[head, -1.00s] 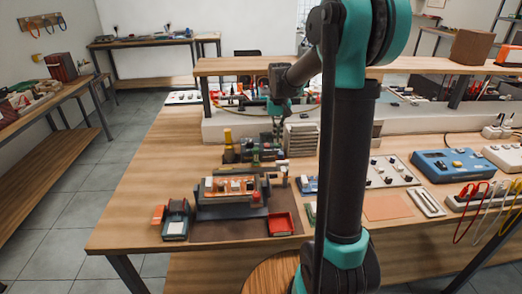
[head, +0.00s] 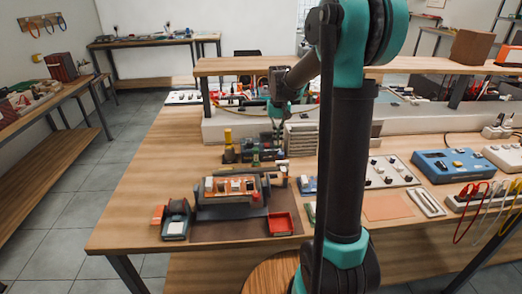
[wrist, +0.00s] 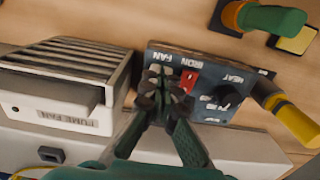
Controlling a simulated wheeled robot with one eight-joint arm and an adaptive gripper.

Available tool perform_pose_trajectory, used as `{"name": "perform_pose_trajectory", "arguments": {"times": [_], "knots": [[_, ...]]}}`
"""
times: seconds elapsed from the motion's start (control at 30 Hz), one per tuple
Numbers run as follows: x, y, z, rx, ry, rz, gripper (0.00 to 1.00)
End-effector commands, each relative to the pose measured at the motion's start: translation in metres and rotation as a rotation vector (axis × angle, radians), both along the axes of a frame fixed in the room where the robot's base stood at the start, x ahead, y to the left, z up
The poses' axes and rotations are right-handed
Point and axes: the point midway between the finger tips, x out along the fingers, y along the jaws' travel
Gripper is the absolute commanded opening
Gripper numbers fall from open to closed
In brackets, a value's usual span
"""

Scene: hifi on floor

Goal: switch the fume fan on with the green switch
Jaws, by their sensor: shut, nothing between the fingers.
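The dark control panel (wrist: 215,88) lies in the middle of the wrist view, with FAN, IRON and HEAT labels reading upside down. My gripper (wrist: 165,88) is shut and empty, with its fingertips over the FAN position. They hide most of the green switch there, so I cannot tell its state or whether the tips touch it. The fume fan (wrist: 62,88), a pale box with dark slats and a FUME FAN label, stands left of the panel. In the head view, my gripper (head: 276,122) is low over the bench's back part, beside the fume fan (head: 301,138).
A red switch (wrist: 188,80) under IRON sits close right of my fingers, and a dark knob (wrist: 228,97) is farther right. A yellow-handled tool (wrist: 290,118) stands at the panel's right end. A raised shelf (head: 235,66) spans the bench behind my gripper.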

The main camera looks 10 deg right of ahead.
Motion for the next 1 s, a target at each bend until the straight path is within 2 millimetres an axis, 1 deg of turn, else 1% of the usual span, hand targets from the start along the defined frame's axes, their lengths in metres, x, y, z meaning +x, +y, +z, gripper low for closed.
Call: {"name": "perform_pose_trajectory", "arguments": {"times": [0.8,1.0], "knots": [[0.0,0.0,-0.011,0.0,0.0,0.0,0.0],[0.0,0.0,-0.005,0.0,0.0,0.0,0.0]]}}
